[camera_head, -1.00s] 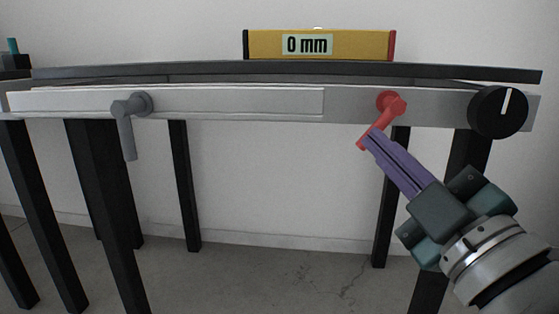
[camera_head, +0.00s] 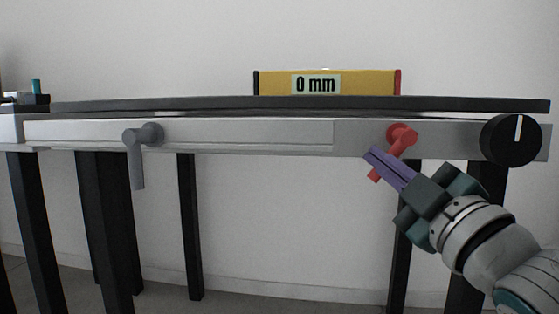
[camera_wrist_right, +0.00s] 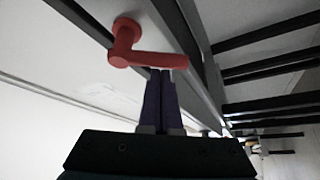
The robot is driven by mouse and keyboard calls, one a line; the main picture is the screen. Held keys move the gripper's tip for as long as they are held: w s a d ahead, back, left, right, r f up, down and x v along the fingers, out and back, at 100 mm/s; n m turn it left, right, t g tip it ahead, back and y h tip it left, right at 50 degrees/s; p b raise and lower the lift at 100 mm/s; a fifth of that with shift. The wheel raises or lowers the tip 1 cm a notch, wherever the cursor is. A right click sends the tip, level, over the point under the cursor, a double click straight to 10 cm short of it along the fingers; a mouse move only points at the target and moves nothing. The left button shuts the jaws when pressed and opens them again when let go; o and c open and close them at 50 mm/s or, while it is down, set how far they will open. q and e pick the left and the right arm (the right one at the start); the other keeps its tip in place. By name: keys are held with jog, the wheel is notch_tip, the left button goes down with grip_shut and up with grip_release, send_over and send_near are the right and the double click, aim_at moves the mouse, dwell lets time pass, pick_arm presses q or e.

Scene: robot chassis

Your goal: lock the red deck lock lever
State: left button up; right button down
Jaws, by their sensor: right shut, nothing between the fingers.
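The red deck lock lever (camera_head: 404,135) sits at the right part of the grey front rail, its handle slanting down to the left. My right gripper (camera_head: 370,154) is shut and empty, its purple fingers crossing in front of the handle, whose lower end shows below them. In the right wrist view, the red lever (camera_wrist_right: 150,60) has its round hub on the rail and its handle spans just beyond the fingertips (camera_wrist_right: 161,72). Whether the fingers touch the handle I cannot tell. My left gripper is not in view.
A grey lever (camera_head: 138,150) hangs down on the rail at left. A black knob (camera_head: 510,140) with a white mark is at the right end. A yellow box (camera_head: 350,83) reading "0 mm" stands behind the dark top edge. Dark legs (camera_head: 190,225) stand below the rail.

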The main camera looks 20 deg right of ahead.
jog(key=n+g+p, duration=0.1)
jog(key=n+p, duration=0.1)
jog(key=p, duration=0.2)
jog(key=s+d+f+n+g+y+p, duration=0.1)
jog(key=n+p, duration=0.2)
jog(key=p, duration=0.1)
jog(key=d+n+g+p, duration=0.1)
jog(key=n+p, duration=0.1)
jog(key=p, duration=0.1)
jog(key=shift+s+d+f+n+g+y+p, duration=0.15)
jog(key=shift+s+f+n+g+y+p, duration=0.15)
jog(key=shift+n+y+p, duration=0.1)
dwell(0.6)
dwell(0.3)
jog(key=shift+w, duration=0.1)
